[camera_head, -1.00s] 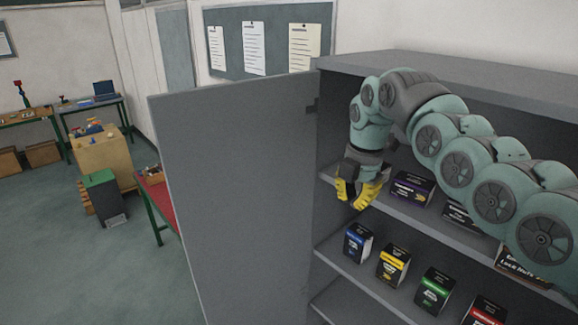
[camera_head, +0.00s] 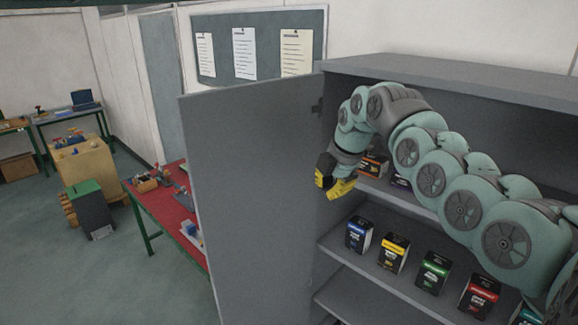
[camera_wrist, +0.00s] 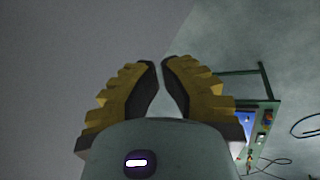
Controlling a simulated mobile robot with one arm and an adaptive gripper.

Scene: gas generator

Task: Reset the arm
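My gripper (camera_head: 335,188) has yellow ridged fingers and hangs in front of the grey cabinet, beside the inner side of its open door (camera_head: 250,190). In the wrist view its two fingers (camera_wrist: 160,62) lean toward each other, with a narrow gap between the tips and nothing held. My teal arm reaches in from the right across the upper part of the cabinet (camera_head: 450,75) and hides part of the upper shelf.
Boxes marked blue (camera_head: 359,234), yellow (camera_head: 393,253), green (camera_head: 433,272) and red (camera_head: 479,296) stand on the shelf below. A red-topped table (camera_head: 170,208) stands left of the door. Open floor (camera_head: 30,250) lies farther left.

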